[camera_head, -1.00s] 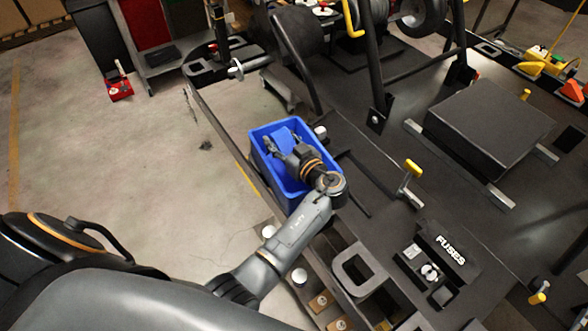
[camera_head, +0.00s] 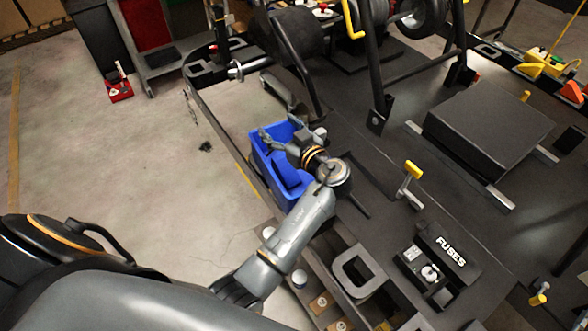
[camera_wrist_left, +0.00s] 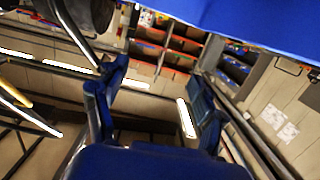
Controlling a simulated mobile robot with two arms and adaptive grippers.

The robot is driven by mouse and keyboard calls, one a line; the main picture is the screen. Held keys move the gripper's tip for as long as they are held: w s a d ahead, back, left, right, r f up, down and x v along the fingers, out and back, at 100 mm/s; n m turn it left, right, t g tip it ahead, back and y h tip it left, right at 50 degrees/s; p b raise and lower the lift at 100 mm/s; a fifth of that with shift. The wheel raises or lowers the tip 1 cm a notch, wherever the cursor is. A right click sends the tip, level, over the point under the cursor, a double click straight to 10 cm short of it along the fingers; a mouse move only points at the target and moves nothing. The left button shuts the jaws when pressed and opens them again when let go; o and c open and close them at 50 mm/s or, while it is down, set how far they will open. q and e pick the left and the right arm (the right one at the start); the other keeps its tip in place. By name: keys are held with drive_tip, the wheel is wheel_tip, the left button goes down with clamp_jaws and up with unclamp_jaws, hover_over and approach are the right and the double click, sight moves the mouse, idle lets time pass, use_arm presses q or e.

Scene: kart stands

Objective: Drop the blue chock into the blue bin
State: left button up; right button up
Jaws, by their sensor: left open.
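The blue bin (camera_head: 262,172) stands at the left edge of the dark kart stand, in the middle of the head view. A darker blue block, which looks like the blue chock (camera_head: 286,172), lies inside the bin, tilted against its wall. My left gripper (camera_head: 283,134) is above the far end of the bin with its fingers spread and nothing visible between them. In the left wrist view, the open fingers (camera_wrist_left: 158,100) show, and a blue surface (camera_wrist_left: 265,18) fills the top; I cannot tell whether it is bin or chock. My right gripper is out of view.
A yellow-topped lever (camera_head: 412,170) and a fuse box (camera_head: 432,265) are on the stand to the right. A raised black block (camera_head: 490,125) lies beyond. Wheels and a frame tube are at the back. The floor (camera_head: 150,150) at left is mostly clear.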

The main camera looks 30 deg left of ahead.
use_arm(q)
wheel_tip(320, 180, up, 5)
drive_tip(key=shift+r, duration=0.1)
idle(0.6)
